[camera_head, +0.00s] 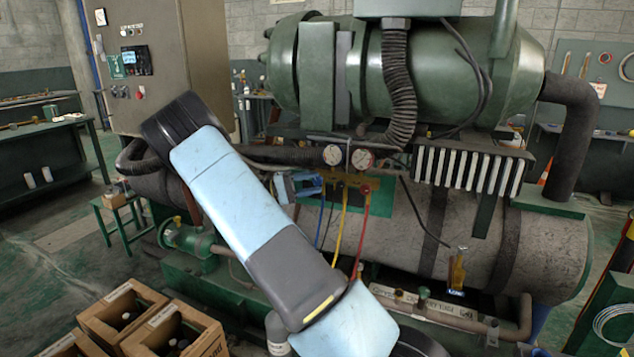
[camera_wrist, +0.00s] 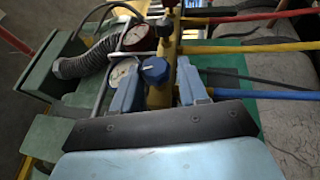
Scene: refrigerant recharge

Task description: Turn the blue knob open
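The blue knob (camera_wrist: 155,70) sits on a yellow manifold (camera_wrist: 160,96) in the wrist view. My gripper (camera_wrist: 157,68) is open, with one light blue finger on each side of the knob. A gap shows between the knob and the fingers, most clearly on the right; I cannot tell whether the left finger touches. In the head view my gripper (camera_head: 312,184) is at the left end of the manifold, below two round gauges (camera_head: 333,155). The knob cannot be told apart from the fingers there.
A black knob (camera_wrist: 165,28) sits farther along the manifold. Blue (camera_head: 321,228), yellow (camera_head: 344,225) and red (camera_head: 362,228) hoses hang below it. A corrugated black hose (camera_head: 398,85) runs above, near the green tank (camera_head: 450,65). Cardboard boxes (camera_head: 120,309) stand at the lower left.

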